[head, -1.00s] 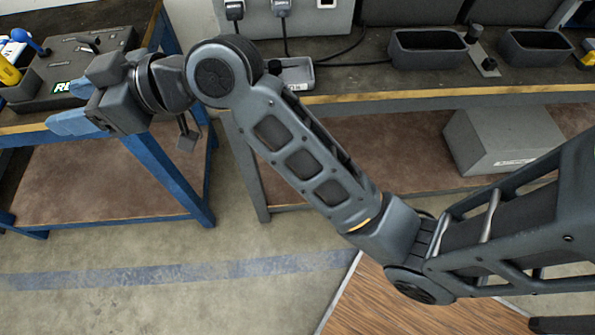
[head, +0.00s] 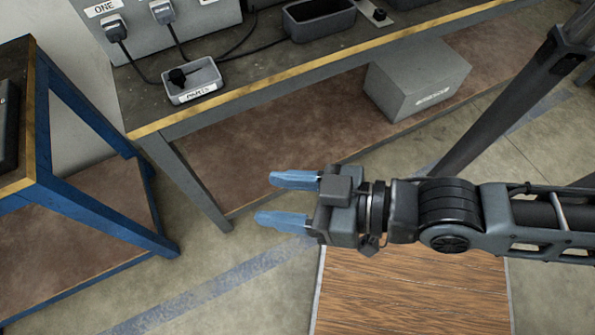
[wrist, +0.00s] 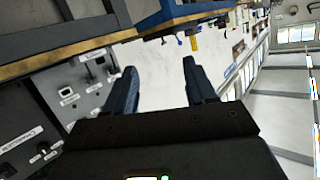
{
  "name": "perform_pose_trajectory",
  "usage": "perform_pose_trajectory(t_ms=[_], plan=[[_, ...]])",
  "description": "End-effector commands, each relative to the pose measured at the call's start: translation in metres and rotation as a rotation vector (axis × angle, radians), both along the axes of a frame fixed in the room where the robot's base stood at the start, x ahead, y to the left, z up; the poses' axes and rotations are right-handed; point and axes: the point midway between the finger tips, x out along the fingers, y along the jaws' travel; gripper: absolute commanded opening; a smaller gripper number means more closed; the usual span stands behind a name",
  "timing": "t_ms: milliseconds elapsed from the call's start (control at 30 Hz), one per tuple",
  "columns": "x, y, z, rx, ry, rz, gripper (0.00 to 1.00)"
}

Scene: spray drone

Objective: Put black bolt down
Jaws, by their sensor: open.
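A small grey tray (head: 193,93) with a label on its front stands on the long workbench in the head view. A black bolt-like piece (head: 178,77) lies in it, partly over the tray's left side. My gripper (head: 275,198) is open and empty, with blue fingers pointing left. It hangs in front of the bench, right of and nearer than the tray. The wrist view shows the same gripper (wrist: 158,88) with a clear gap between its fingers.
The workbench (head: 330,63) has a yellowish front edge. It carries a dark bin (head: 318,18), cables and a grey socket box (head: 150,32). A blue-framed table (head: 75,195) stands at left. A grey box (head: 417,77) sits on the lower shelf. The floor between is clear.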

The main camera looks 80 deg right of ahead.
Motion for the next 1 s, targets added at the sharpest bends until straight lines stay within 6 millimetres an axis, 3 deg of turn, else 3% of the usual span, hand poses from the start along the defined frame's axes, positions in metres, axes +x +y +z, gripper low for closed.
perform_pose_trajectory(t_ms=[33,100,300,833,1000], plan=[[-0.017,-0.006,0.004,-0.030,0.007,0.016,0.55],[-0.033,-0.014,0.011,-0.065,0.005,0.033,0.55],[-0.053,-0.024,0.024,-0.118,-0.007,0.068,0.55],[-0.054,-0.025,0.030,-0.121,-0.008,0.070,0.55],[-0.054,-0.025,0.030,-0.120,-0.008,0.070,0.43]])
